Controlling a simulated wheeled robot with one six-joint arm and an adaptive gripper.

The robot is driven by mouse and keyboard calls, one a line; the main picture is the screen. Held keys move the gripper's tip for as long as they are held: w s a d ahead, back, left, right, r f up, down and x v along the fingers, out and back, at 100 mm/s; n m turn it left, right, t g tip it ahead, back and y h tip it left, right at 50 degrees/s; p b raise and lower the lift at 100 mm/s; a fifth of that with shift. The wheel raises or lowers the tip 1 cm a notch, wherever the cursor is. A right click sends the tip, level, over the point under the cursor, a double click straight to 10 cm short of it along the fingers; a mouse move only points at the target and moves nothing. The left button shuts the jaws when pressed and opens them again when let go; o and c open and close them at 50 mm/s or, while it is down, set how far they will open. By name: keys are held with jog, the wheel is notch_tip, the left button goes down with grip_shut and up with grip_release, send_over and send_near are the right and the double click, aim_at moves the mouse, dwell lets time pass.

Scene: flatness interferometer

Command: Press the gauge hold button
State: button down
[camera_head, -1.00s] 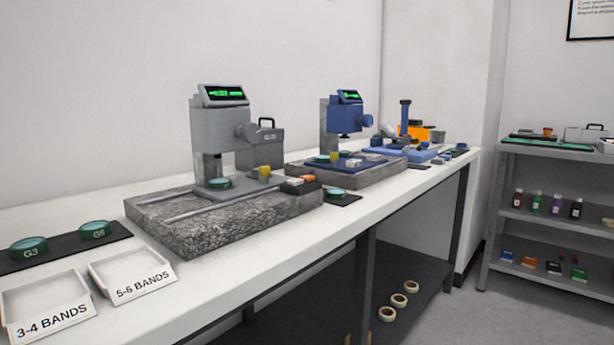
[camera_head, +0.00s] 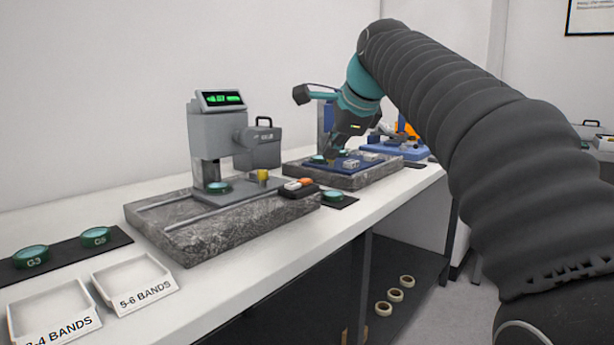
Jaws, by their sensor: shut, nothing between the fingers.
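My gripper (camera_head: 332,154) is shut and empty, pointing down over the far blue gauge stand (camera_head: 325,118). The gripper and wrist hide most of that stand and its display. I cannot tell whether the fingertips touch anything. The near grey gauge (camera_head: 217,130) stands on a granite slab (camera_head: 215,235) with its green display (camera_head: 222,99) lit. A small dark box (camera_head: 298,189) with an orange and a white top part sits at the slab's right end. I cannot make out which part is the gauge hold button.
Green-rimmed discs G3 (camera_head: 30,257) and G5 (camera_head: 95,237) lie on a dark mat at left. Two white trays, one labelled 5-6 BANDS (camera_head: 150,290), stand in front. A second granite slab (camera_head: 358,179) lies under the blue stand. My arm covers the right side.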

aim_at(306, 181)
jog(key=w+a+r+m+y, duration=0.1)
jog(key=w+a+r+m, duration=0.3)
jog(key=w+a, duration=0.1)
jog(key=shift+w+a+r+p, duration=0.15)
jog(key=shift+w+a+p, duration=0.1)
jog(key=shift+w+p, duration=0.15)
jog(key=shift+f+b, duration=1.9)
jog(key=shift+f, duration=2.5)
jog(key=shift+f, duration=0.1)
jog(key=shift+f, duration=0.3)
